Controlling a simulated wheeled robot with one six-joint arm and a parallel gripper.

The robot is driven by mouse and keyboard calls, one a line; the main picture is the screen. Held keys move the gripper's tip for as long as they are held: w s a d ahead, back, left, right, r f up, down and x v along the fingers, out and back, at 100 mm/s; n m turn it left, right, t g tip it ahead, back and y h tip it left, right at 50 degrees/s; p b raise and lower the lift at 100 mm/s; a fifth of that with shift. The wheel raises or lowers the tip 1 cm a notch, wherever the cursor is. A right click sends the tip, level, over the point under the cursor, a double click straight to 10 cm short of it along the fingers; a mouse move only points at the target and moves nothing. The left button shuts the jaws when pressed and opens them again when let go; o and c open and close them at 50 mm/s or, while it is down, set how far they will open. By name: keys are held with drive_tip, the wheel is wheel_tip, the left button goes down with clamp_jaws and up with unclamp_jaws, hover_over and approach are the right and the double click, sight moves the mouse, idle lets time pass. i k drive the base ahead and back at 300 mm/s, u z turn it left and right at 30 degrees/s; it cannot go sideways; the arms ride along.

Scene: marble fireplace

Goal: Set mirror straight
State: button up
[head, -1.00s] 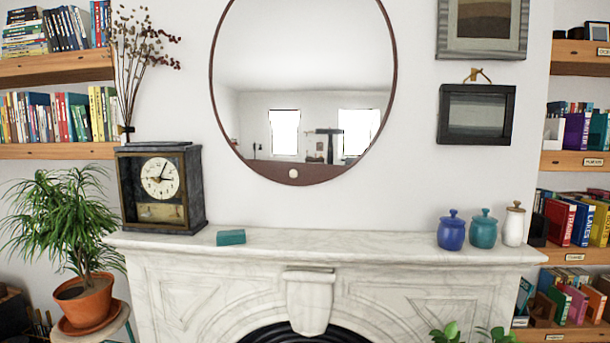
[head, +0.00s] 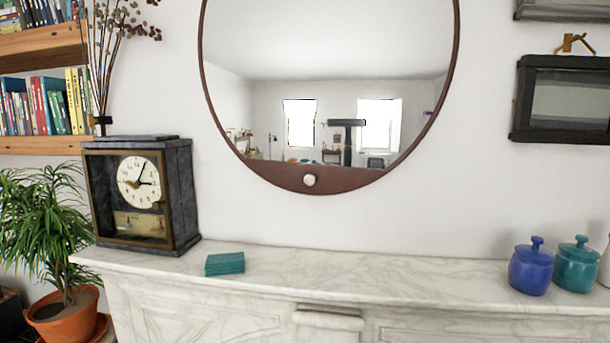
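The round mirror (head: 330,85) hangs on the white wall above the mantel, with its top cut off by the picture. It has a thin dark reddish-brown frame. A brown segment (head: 345,180) fills its bottom, with a small pale round knob (head: 310,180) on it. The segment's top edge drops slightly to the right, and the knob sits a little left of the mirror's middle. The view is itself angled, so I cannot tell the exact tilt. My gripper is not in view.
The marble mantel (head: 390,275) holds a dark clock (head: 140,195), a small teal block (head: 225,264), a blue jar (head: 531,267) and a teal jar (head: 577,265). A framed picture (head: 562,100) hangs right. A potted plant (head: 60,260) stands left. The mantel's middle is bare.

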sight(322, 98)
drive_tip(key=u, duration=0.8)
drive_tip(key=i, duration=0.85)
drive_tip(key=u, duration=1)
